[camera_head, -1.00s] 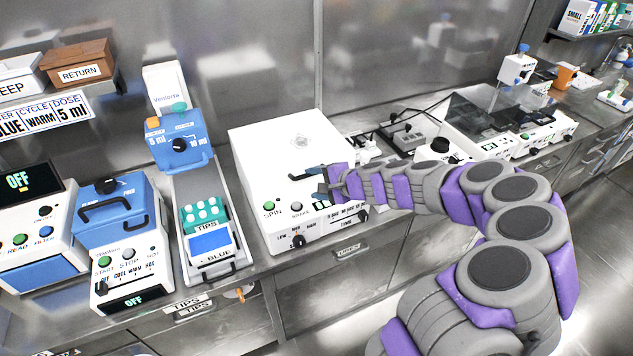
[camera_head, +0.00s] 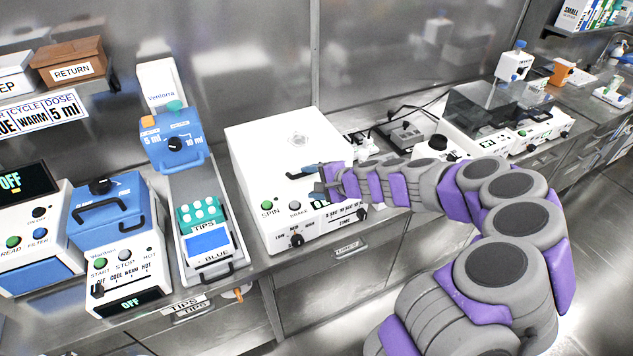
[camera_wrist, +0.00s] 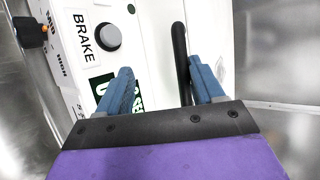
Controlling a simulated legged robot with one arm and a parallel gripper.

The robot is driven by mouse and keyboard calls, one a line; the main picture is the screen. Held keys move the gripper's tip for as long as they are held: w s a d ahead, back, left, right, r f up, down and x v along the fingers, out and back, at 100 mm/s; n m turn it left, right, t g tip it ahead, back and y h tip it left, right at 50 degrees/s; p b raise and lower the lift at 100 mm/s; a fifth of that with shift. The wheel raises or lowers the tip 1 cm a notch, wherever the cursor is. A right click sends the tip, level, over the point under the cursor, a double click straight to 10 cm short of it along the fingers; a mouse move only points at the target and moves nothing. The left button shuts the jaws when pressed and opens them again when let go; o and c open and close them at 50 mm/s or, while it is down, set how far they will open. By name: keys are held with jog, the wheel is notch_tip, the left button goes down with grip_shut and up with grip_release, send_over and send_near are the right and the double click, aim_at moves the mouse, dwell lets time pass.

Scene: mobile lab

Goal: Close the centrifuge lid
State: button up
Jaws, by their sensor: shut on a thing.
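The centrifuge (camera_head: 258,185) is a white box on the counter, with SPIN and BRAKE buttons on its front. Its white lid (camera_head: 285,145) looks down, lying flat on the body. The black lid handle (camera_head: 300,175) is at the lid's front edge. My gripper (camera_head: 319,180) is at the handle, at the front right of the centrifuge. In the wrist view the handle (camera_wrist: 180,50) runs between the blue fingers of my gripper (camera_wrist: 160,68), close to the right one. The BRAKE button (camera_wrist: 107,37) is left of the fingers. The arm hides part of the front panel.
A blue-lidded device (camera_head: 115,220) and a tips dispenser (camera_head: 205,230) stand left of the centrifuge. A black balance-like device (camera_head: 408,133) and a clear-lidded machine (camera_head: 480,105) stand to the right. A steel wall (camera_head: 250,60) is behind.

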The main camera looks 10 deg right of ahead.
jog(key=shift+s+f, duration=0.1)
jog(key=p+v, duration=0.1)
jog(key=v, duration=0.2)
jog(key=p+v, duration=0.1)
jog(key=v, duration=0.3)
jog(key=d+v, duration=0.1)
jog(key=v, duration=0.3)
jog(key=shift+w+p, duration=0.35)
jog(key=shift+p, duration=0.05)
jog(key=shift+c, duration=0.2)
jog(key=p+v, duration=0.1)
jog(key=v, duration=0.5)
jog(key=shift+s+a, duration=0.15)
jog(key=shift+s, duration=0.15)
jog(key=shift+a, duration=0.3)
